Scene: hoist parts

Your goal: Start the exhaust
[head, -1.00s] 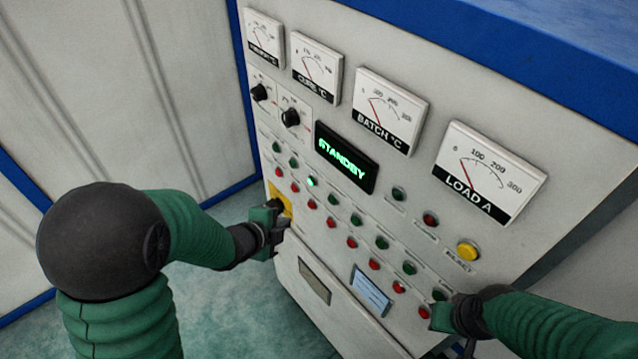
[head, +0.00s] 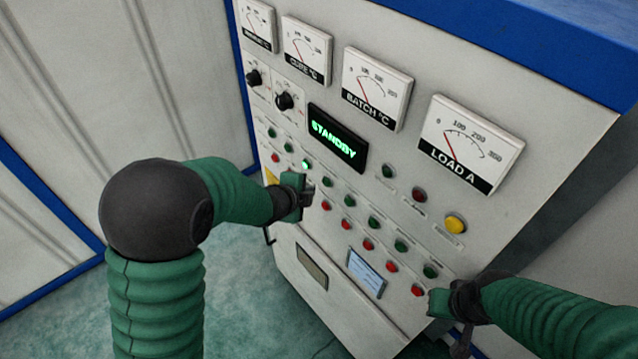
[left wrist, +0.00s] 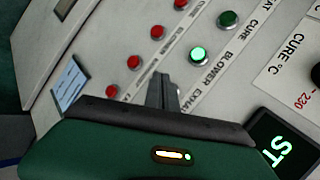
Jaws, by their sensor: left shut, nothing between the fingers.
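The grey control panel carries an upper row of green buttons and a lower row of red ones. One green button (head: 305,163) is lit; in the left wrist view this lit button (left wrist: 197,55) sits beside the label BLOWER. The partly covered label EXHA... (left wrist: 184,99) follows along the strip. The green button right of the lit one (head: 327,181) shows in the head view; my gripper hides that spot in the wrist view. My left gripper (head: 309,193) is shut and empty, just below these two; contact is unclear. My right gripper (head: 437,302) is near the panel's lower right.
A display (head: 338,137) reads STANDBY. Dials, including LOAD A (head: 470,145), line the top. Two black knobs (head: 284,100) are at left, and a yellow button (head: 455,224) is at right. Other red buttons (head: 347,225) lie close to my left gripper.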

